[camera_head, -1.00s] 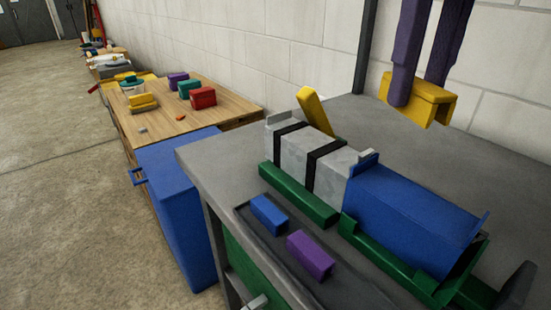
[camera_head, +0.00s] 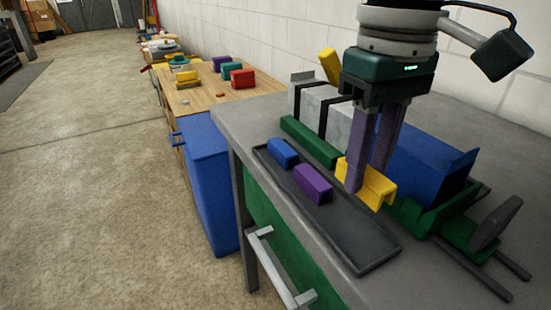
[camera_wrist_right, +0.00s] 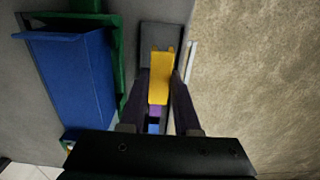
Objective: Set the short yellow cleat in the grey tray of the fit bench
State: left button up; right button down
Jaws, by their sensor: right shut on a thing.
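The short yellow cleat (camera_head: 378,190) is held between the purple fingers of my right gripper (camera_head: 368,176). It hangs over the right long edge of the grey tray (camera_head: 345,236), above the bench top, with one end tilted down. In the right wrist view the yellow cleat (camera_wrist_right: 160,78) lies between the fingertips, with the tray (camera_wrist_right: 160,36) below it. A blue cleat (camera_head: 283,153) and a purple cleat (camera_head: 313,184) lie in the tray's far half; its near half is bare. My left gripper is not in view.
Beside the tray, a grey and blue duct (camera_head: 420,160) sits in green rails (camera_head: 309,142). A yellow piece (camera_head: 329,66) leans behind it. A blue bin (camera_head: 208,175) and a wooden table (camera_head: 215,98) with coloured blocks stand beyond the bench.

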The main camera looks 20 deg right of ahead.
aim_at(351, 231)
notch_tip(351, 231, down, 7)
jog(key=shift+r+b, duration=0.1)
jog(key=shift+b, duration=0.5)
jog(key=shift+f, duration=0.25)
jog(key=c, duration=0.6)
grip_release()
jog(key=shift+r, duration=0.1)
notch_tip(351, 231, up, 12)
jog(key=shift+f+p, duration=0.2)
jog(key=shift+p, duration=1)
jog(key=shift+r, duration=0.3)
